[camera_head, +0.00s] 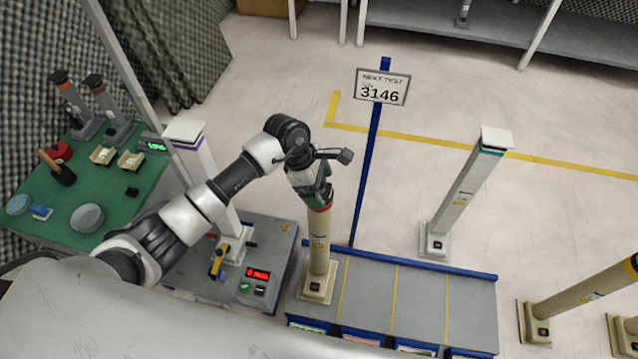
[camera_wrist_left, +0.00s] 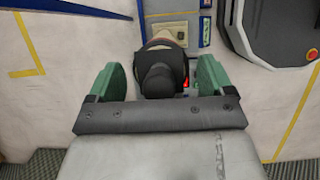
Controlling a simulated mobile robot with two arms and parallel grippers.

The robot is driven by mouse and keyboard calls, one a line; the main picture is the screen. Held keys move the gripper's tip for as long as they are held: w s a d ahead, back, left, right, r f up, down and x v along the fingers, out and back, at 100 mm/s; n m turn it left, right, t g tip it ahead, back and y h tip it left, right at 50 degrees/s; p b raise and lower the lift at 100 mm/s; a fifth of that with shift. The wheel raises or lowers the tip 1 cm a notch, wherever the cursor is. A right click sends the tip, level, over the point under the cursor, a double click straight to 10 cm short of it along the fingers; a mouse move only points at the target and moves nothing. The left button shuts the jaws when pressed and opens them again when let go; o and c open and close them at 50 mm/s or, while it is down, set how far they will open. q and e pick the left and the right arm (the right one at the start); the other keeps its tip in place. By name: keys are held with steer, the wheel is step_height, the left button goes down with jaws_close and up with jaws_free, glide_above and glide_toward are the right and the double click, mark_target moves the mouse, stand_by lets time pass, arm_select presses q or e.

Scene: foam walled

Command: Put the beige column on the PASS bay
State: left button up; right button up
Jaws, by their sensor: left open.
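A beige column (camera_head: 318,240) with a red band near its top stands upright, its square foot on the leftmost bay of the grey platform (camera_head: 370,295). That bay has a green-edged label (camera_head: 308,325) in front, too small to read. My left gripper (camera_head: 318,192) is at the column's top, above the red band. In the left wrist view the green fingers of my left gripper (camera_wrist_left: 160,82) are apart, with the column's dark top (camera_wrist_left: 160,72) between them. Whether the fingers touch it is unclear. My right gripper is not in view.
Yellow lines divide the platform; its other bays are empty. A white column (camera_head: 200,165) stands on the tester (camera_head: 235,265) at left. A teal-banded white column (camera_head: 465,195) and a tilted beige column (camera_head: 585,295) are at right. A sign post (camera_head: 368,170) rises behind the platform.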

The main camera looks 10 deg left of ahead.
arm_select(q)
steer(key=v, duration=1.2)
steer(key=shift+p, duration=0.45)
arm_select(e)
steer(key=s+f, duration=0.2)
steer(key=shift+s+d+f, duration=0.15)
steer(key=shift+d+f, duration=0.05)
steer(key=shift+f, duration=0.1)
arm_select(q)
steer(key=shift+d+r, duration=0.1)
